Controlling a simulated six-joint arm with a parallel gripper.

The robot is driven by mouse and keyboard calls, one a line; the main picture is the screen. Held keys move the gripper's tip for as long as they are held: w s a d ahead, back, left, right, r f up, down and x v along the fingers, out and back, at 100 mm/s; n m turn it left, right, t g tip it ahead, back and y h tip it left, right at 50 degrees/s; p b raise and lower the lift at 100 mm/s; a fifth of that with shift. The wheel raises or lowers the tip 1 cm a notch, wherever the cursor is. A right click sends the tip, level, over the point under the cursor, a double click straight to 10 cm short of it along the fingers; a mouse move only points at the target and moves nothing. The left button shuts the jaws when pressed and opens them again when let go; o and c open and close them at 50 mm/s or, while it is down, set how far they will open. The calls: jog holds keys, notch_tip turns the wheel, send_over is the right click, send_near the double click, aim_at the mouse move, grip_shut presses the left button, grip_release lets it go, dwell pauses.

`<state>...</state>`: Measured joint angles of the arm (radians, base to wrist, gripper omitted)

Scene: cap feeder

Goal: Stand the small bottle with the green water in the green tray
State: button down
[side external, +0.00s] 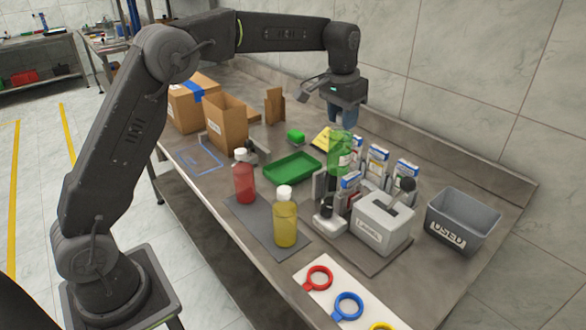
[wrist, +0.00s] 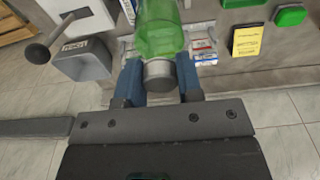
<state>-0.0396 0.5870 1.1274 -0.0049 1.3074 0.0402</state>
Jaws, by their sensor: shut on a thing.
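The bottle with green water (side external: 340,152) hangs roughly upright below my gripper (side external: 344,122), above the medicine boxes. In the wrist view the green bottle (wrist: 160,28) has a grey cap (wrist: 158,74), and my gripper's blue fingers (wrist: 160,80) are shut on it at the cap and neck end. The green tray (side external: 292,167) lies flat and empty on the bench, left of the held bottle in the side view. The bottle is apart from the tray. Its lower end is partly hidden by the boxes in the side view.
A red bottle (side external: 244,178) and a yellow bottle (side external: 285,220) stand on a dark mat in front of the tray. Medicine boxes (side external: 377,162), a grey lever box (side external: 382,225) and a USED bin (side external: 462,222) stand to the right. Cartons (side external: 226,125) and a green block (side external: 296,136) are behind.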

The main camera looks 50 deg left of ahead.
jog(key=shift+r, duration=0.55)
jog(key=r, duration=0.2)
jog(key=a+r, duration=0.1)
jog(key=r, duration=0.1)
jog(key=shift+w, duration=0.1)
jog(key=a, duration=1.9)
notch_tip(320, 180, down, 12)
jog(key=shift+w+d+f, duration=0.25)
jog(key=shift+w+d, duration=0.1)
jog(key=shift+f, duration=0.1)
jog(key=shift+f, duration=0.55)
